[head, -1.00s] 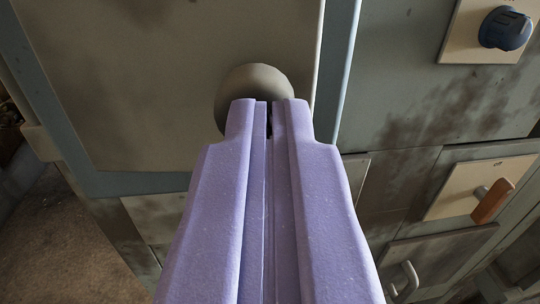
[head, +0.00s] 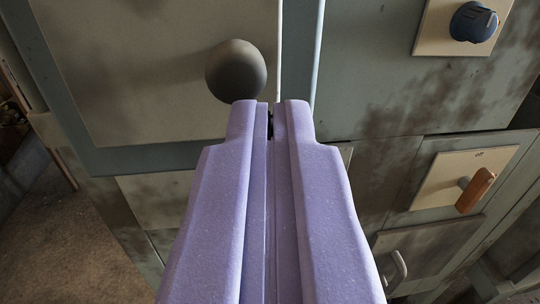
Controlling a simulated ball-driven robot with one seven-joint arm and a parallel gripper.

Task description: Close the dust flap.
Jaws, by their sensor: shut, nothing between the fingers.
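What looks like the dust flap is a large beige panel (head: 130,85) with a dark round knob (head: 236,70) near its lower right corner. The panel lies within a blue-grey frame, and its right edge runs beside a pale strip. I cannot tell whether it is fully flush. My purple gripper (head: 268,103) is shut and empty. Its tips are just below and to the right of the knob in the picture, covering a little of its lower edge. Whether they touch it is unclear.
At the right are a blue dial (head: 474,22) on a beige plate, an orange-handled switch (head: 475,190) on another plate, and a grey handle (head: 396,268) on a lower panel. Bare floor (head: 60,240) shows at lower left.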

